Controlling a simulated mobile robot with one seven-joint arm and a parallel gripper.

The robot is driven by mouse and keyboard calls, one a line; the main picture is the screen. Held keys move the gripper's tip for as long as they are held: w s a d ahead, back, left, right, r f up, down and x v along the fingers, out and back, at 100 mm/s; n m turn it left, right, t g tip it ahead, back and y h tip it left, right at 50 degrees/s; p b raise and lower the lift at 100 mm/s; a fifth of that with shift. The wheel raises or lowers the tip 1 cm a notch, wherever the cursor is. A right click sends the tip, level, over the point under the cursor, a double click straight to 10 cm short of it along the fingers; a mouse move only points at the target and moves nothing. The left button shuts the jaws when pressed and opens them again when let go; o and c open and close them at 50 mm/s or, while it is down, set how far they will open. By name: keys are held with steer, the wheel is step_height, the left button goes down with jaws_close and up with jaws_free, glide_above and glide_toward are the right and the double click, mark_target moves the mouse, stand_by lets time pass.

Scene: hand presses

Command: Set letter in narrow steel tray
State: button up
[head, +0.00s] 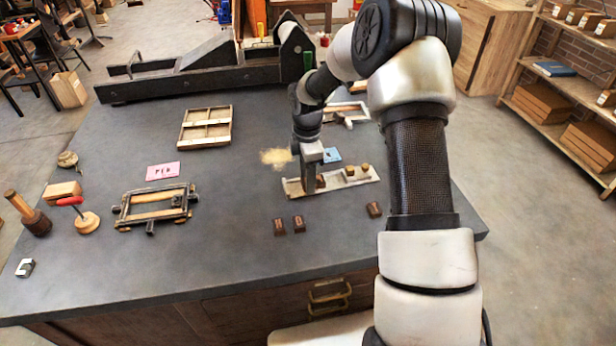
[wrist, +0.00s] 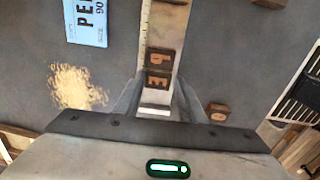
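The narrow steel tray (head: 358,178) lies near the middle of the table; in the wrist view it runs up the middle (wrist: 148,112). Two brown letter blocks sit in line in it: one marked E (wrist: 157,80) and one above it that looks like a P (wrist: 160,58). My gripper (head: 311,188) points down at the tray's left part. In the wrist view its fingers (wrist: 158,90) stand apart, one on each side of the tray and the E block, with gaps showing. Loose letter blocks lie in front of the tray (head: 279,226), (head: 299,223), (head: 374,209).
A blue card (wrist: 87,20) starting "PE" lies behind the tray, and a tan powdery patch (wrist: 76,87) beside it. A pink card (head: 163,171), a small metal frame (head: 155,206) and a wooden divided tray (head: 206,126) are left. A long dark press (head: 190,78) spans the back.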

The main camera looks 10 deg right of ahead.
steer(key=s+r+m+t, duration=0.1)
steer(key=s+r+m, duration=0.15)
steer(key=r, duration=0.85)
steer(key=s+r+m, duration=0.1)
steer(key=s+r, duration=0.2)
steer(key=r, duration=0.7)
steer(key=s+r+m+t+p, duration=0.1)
steer(key=s+r+m, duration=0.2)
steer(key=s+m, duration=0.2)
steer(key=s+r+m+t, duration=0.2)
steer(key=s+m, duration=0.3)
steer(key=s, duration=0.6)
steer(key=s+r+m+t+p, duration=0.1)
steer(key=s+r+m, duration=0.4)
steer(key=s, duration=0.3)
steer(key=shift+p, duration=0.3)
